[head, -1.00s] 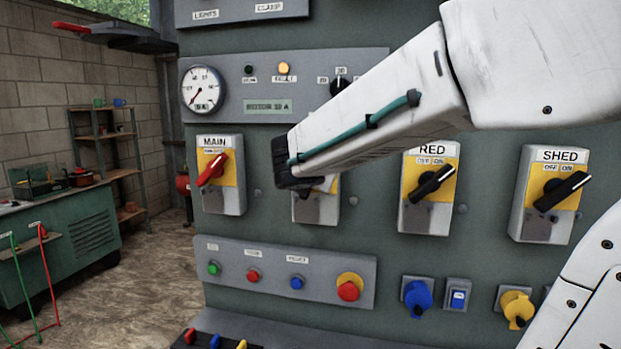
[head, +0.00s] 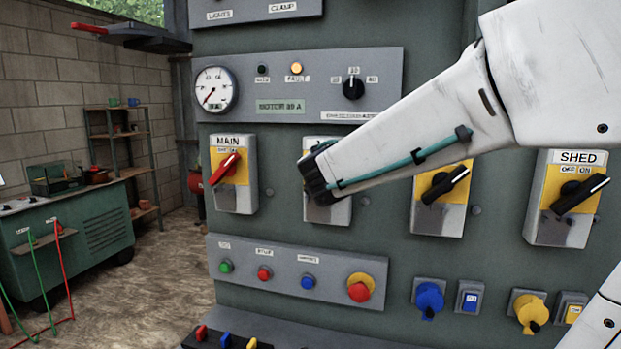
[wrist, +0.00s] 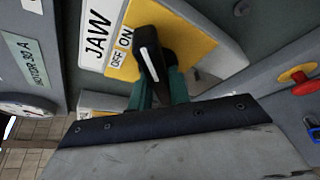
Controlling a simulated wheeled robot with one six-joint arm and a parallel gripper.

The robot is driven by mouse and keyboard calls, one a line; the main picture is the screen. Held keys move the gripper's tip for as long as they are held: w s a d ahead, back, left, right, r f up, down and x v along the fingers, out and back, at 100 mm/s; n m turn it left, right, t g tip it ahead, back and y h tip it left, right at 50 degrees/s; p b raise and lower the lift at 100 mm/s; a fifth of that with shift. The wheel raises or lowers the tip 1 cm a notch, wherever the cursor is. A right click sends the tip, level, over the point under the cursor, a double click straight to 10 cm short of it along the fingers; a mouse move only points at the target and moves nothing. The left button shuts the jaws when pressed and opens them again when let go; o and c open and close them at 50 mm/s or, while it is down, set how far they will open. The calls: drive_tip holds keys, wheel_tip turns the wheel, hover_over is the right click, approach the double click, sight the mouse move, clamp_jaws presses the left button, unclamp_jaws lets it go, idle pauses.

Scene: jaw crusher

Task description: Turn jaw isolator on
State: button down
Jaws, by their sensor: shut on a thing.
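The jaw isolator is a grey box with a yellow plate (wrist: 185,28), labelled JAW, OFF and ON. In the wrist view its black handle (wrist: 148,52) has a white line, and its tip lies beside the ON label. My gripper (wrist: 160,88) is shut on this handle with its green fingers, one on each side of the handle's base. In the head view the jaw isolator's box (head: 335,212) is mostly covered by my wrist, and the handle and fingers are hidden there.
The main isolator (head: 233,185) with a red handle stands close on the left. A button strip (head: 225,248) with a red mushroom button (head: 359,289) sits below.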

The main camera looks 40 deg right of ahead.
drive_tip(key=c, duration=1.3)
unclamp_jaws()
drive_tip(key=v, duration=0.8)
drive_tip(key=shift+w, duration=0.1)
